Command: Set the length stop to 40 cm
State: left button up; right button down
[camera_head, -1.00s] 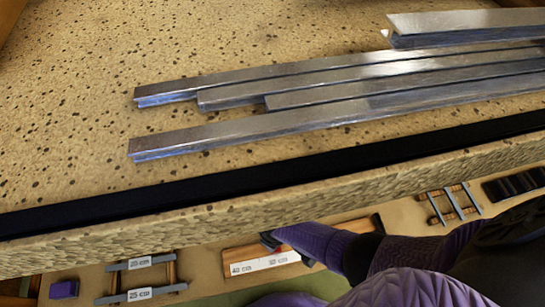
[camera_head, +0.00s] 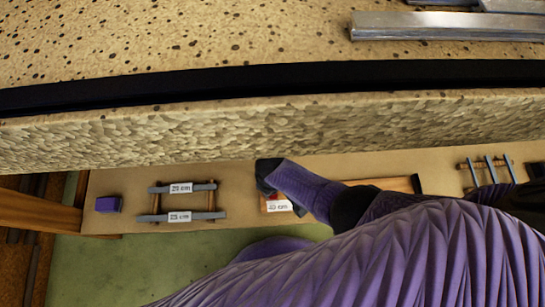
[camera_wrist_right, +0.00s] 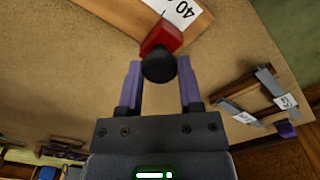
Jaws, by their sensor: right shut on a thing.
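The length stop is a red block (camera_wrist_right: 163,36) with a round black knob (camera_wrist_right: 158,66), on a wooden strip (camera_wrist_right: 203,20) in the right wrist view. A white label reading 40 (camera_wrist_right: 180,10) lies on the strip just beyond the block. My right gripper (camera_wrist_right: 160,64) is shut on the stop's knob, with one purple finger on each side. In the head view the right gripper (camera_head: 269,174) reaches below the bench edge, over the strip, beside the 40 cm label (camera_head: 279,205). My arm hides part of the strip. My left gripper is not in view.
The thick bench edge (camera_head: 200,140) runs above the lower board (camera_head: 130,180). Bright metal strips (camera_head: 440,27) lie on the bench top. A rack labelled 25 cm (camera_head: 180,217) and a purple block (camera_head: 108,204) stand at left, another rack (camera_head: 487,170) at right.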

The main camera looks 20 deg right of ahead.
jog(key=shift+c, duration=1.3)
grip_release()
jog(key=shift+a, duration=0.3)
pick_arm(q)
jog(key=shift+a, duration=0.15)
pick_arm(e)
jog(key=shift+w+d, duration=0.1)
pick_arm(q)
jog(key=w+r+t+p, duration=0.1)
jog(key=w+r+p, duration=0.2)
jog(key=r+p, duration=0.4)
jog(key=shift+p, duration=0.65)
pick_arm(e)
notch_tip(320, 180, up, 10)
jog(key=shift+f, duration=0.1)
